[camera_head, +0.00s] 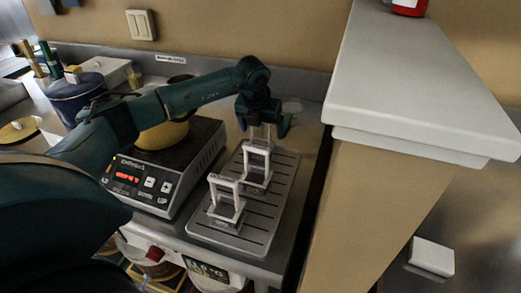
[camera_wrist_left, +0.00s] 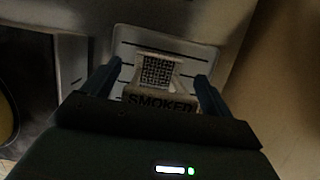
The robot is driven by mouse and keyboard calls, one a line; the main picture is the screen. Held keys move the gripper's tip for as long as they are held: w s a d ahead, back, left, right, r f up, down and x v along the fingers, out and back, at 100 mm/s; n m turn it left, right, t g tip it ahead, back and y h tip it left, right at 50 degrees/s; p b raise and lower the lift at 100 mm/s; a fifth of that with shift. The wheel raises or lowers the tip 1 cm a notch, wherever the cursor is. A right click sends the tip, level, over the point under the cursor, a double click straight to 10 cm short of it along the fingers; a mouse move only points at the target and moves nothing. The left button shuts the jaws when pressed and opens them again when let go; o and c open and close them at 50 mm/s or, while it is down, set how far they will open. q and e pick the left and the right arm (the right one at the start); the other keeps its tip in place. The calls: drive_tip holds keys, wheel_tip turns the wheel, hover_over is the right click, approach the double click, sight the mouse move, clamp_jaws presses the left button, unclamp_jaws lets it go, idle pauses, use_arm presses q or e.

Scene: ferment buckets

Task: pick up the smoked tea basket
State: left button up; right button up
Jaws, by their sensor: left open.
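The smoked tea basket (camera_wrist_left: 157,72) shows in the left wrist view, with a mesh inside and a pale label bar reading SMOKE and a last letter that is hard to read. My left gripper (camera_wrist_left: 157,88) is open, with one finger on each side of this basket. In the head view my left gripper (camera_head: 264,122) points down over the back end of the slotted tray, and the pale top of a basket (camera_head: 260,138) shows just below it, mostly hidden. Whether the fingers touch the basket is unclear. My right gripper is not in view.
Two more white-framed baskets, a middle one (camera_head: 256,164) and a front one (camera_head: 226,201), stand on the grey slotted tray (camera_head: 260,236). A hot plate (camera_head: 150,182) with a yellowish pot (camera_head: 164,136) is to the left. A raised white ledge (camera_head: 410,85) is to the right.

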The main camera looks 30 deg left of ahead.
use_arm(q)
drive_tip(key=c, duration=1.4)
drive_tip(key=shift+c, duration=0.2)
